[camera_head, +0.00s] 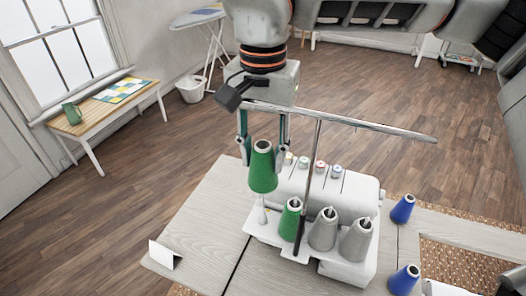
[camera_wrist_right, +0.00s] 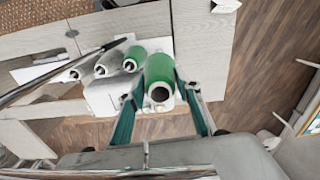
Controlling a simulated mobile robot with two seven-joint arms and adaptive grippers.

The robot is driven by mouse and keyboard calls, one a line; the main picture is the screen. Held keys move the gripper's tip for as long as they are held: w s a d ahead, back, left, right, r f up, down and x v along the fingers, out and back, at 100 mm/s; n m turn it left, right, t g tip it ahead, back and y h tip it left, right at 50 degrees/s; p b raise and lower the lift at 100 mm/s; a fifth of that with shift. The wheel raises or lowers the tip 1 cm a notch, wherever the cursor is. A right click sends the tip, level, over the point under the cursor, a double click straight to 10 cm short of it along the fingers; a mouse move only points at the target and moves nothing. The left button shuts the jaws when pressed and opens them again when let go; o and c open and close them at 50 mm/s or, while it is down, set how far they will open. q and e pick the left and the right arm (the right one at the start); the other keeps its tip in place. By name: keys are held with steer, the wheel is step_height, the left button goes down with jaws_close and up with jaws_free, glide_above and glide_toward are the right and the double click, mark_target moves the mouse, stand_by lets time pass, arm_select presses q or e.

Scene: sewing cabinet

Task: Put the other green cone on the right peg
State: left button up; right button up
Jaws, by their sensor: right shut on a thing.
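My right gripper (camera_head: 262,156) is shut on a green cone (camera_head: 262,172) and holds it upright, above the left end of the serger's thread stand (camera_head: 268,238). An empty white peg (camera_head: 262,214) stands just below this cone. The other green cone (camera_head: 290,220) sits on the stand to the right of that peg, with two grey cones (camera_head: 324,229) (camera_head: 356,240) further right. In the wrist view, the held green cone (camera_wrist_right: 159,72) is between the fingers and the seated green cone (camera_wrist_right: 134,58) is to its left. My left gripper is not in view.
A metal thread-guide bar (camera_head: 365,126) on a thin post (camera_head: 309,185) rises close to the right of the held cone. Blue cones (camera_head: 402,209) (camera_head: 404,280) stand on the table (camera_head: 205,225) at right.

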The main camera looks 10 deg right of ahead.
steer(key=shift+p, duration=0.3)
steer(key=shift+f, duration=0.1)
steer(key=shift+f+b, duration=2.6)
steer(key=shift+f, duration=1.75)
steer(key=shift+f, duration=0.1)
steer(key=shift+f, duration=0.4)
steer(key=shift+f+b, duration=0.9)
steer(key=shift+f, duration=0.65)
